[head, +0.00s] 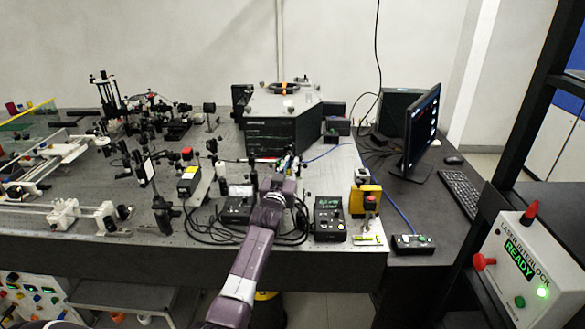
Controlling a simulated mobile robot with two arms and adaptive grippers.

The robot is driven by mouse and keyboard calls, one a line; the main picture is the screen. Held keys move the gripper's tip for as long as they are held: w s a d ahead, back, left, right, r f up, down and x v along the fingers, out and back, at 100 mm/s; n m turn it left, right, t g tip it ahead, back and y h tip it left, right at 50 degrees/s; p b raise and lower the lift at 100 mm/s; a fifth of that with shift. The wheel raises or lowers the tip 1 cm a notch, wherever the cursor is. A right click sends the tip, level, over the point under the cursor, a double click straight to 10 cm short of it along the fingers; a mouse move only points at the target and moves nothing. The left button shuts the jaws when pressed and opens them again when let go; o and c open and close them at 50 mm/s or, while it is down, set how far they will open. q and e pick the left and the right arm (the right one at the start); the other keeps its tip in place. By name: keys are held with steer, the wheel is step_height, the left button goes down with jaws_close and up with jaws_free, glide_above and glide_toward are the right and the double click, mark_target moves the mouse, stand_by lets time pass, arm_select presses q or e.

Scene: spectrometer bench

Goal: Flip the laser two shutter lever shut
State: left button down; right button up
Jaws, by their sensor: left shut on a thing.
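My left arm reaches up from the bottom middle of the head view, with its purple wrist over the front of the optical bench. My left gripper (288,168) is small and partly hidden by the wrist, in front of the big dark grey spectrometer. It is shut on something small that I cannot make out. I cannot pick out the laser two shutter lever for sure; it may be hidden behind the wrist and fingers. My right gripper is not in view.
The spectrometer (270,136) stands behind the gripper. A black controller with a green display (329,219) and a yellow unit (364,200) stand to the right. Loose black cables lie around the wrist. The interlock box (520,262) reads READY. Optics crowd the bench's left side.

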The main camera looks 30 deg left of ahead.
arm_select(q)
steer(key=c, duration=2)
jaws_free()
steer(key=shift+s+d, duration=0.15)
steer(key=shift+s, duration=0.25)
steer(key=v, duration=1.1)
steer(key=shift+s, duration=0.1)
